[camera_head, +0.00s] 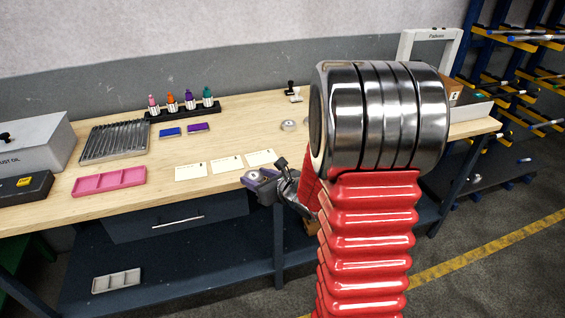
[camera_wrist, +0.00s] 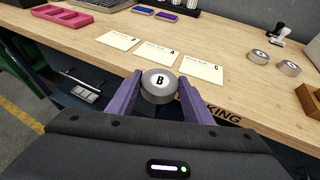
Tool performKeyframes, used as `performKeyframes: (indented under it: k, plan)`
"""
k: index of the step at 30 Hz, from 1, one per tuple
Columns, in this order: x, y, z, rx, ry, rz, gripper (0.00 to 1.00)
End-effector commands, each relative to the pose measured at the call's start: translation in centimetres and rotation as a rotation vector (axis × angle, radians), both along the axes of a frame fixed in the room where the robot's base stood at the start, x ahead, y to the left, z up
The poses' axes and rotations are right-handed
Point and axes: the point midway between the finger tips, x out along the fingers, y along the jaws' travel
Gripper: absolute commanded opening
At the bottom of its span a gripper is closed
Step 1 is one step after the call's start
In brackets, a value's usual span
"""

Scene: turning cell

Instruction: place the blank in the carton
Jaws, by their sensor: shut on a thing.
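My gripper (camera_wrist: 160,88) has purple fingers shut on a round metal blank (camera_wrist: 160,79) whose pale top carries a black "B". The blank is above the front edge of the bench, in front of the cards. In the head view my gripper (camera_head: 262,178) holds it left of my red arm, close to the bench's front edge. An open brown box (camera_wrist: 311,100), which looks like the carton, is partly cut off at the right edge of the wrist view. Two more metal blanks (camera_wrist: 260,55) (camera_wrist: 291,67) stand on the bench to the right.
Three cards (camera_head: 227,163) lie flat on the wooden bench (camera_head: 160,180). A pink tray (camera_head: 108,181), a grey ribbed rack (camera_head: 115,140), bottles in a stand (camera_head: 183,108) and a stamp (camera_head: 293,92) surround them. My arm hides the bench's middle right. A blue shelving rack (camera_head: 520,70) stands right.

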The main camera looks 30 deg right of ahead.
Motion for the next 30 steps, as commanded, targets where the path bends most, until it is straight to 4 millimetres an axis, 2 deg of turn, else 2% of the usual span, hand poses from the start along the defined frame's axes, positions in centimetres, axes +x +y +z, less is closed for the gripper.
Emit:
performKeyframes:
  k: [1,9,12,15,20,30]
  plan:
    - [0.1,2.1,-0.7,0.003,0.004,0.024,0.20]
    - [-0.5,11.6,-3.3,-0.008,0.010,0.136,0.20]
    - [-0.8,14.6,-4.0,-0.013,0.011,0.176,0.20]
    - [-1.1,16.6,-4.4,-0.016,0.010,0.205,0.20]
    - [-1.4,18.0,-4.7,-0.020,0.011,0.226,0.20]
    - [-1.4,18.0,-4.7,-0.019,0.010,0.225,0.20]
